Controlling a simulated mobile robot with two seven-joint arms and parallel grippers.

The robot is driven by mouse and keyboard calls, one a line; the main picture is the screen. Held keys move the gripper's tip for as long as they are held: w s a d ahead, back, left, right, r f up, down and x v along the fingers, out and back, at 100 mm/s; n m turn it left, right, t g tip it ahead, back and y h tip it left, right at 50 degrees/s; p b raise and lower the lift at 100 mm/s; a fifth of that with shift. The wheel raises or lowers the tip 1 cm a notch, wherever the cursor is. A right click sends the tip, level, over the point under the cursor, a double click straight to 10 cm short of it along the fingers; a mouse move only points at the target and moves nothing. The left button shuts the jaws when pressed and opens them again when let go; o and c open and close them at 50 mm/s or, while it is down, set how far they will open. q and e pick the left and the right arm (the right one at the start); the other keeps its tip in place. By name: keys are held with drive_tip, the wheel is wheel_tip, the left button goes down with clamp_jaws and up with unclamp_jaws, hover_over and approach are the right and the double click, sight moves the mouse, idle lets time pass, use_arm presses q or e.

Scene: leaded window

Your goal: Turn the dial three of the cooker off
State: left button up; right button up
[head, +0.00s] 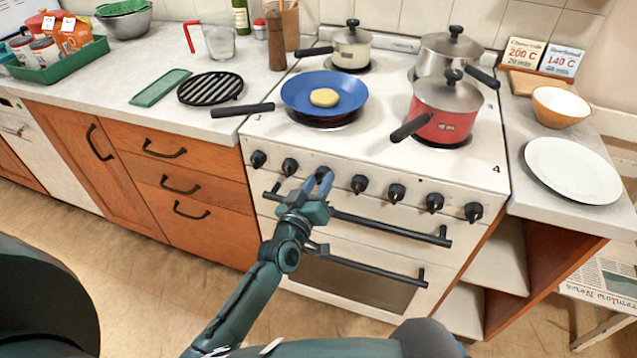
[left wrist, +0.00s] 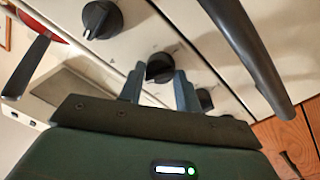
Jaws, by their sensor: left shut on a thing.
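The white cooker (head: 300,215) has a row of black dials along its front panel. My left gripper (head: 318,184) is at the panel, over the third dial from the left, which it mostly hides in the head view. In the left wrist view a black dial (left wrist: 160,68) sits between the fingers of the left gripper (left wrist: 160,88), which is shut on it. The dial's pointer setting cannot be read. Neighbouring dials show on either side, one (head: 290,166) to the left and one (head: 358,184) to the right. My right gripper is not in view.
A blue frying pan (head: 295,92), a red pot (head: 440,120), a steel pot (head: 450,50) and a cream pot (head: 351,45) stand on the hob. The black oven handle (head: 390,228) runs just below the dials. A white plate (head: 572,170) lies on the right counter.

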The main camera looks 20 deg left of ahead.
use_arm(q)
drive_tip(key=n, duration=0.5)
drive_tip(key=shift+f+b, duration=0.1)
drive_tip(key=shift+b, duration=0.2)
drive_tip(key=shift+n, duration=0.5)
drive_tip(key=o, duration=1)
drive_tip(key=shift+c, duration=0.2)
drive_tip(key=s, duration=1.3)
drive_tip(key=shift+a+f, duration=0.35)
drive_tip(key=shift+a, duration=0.1)
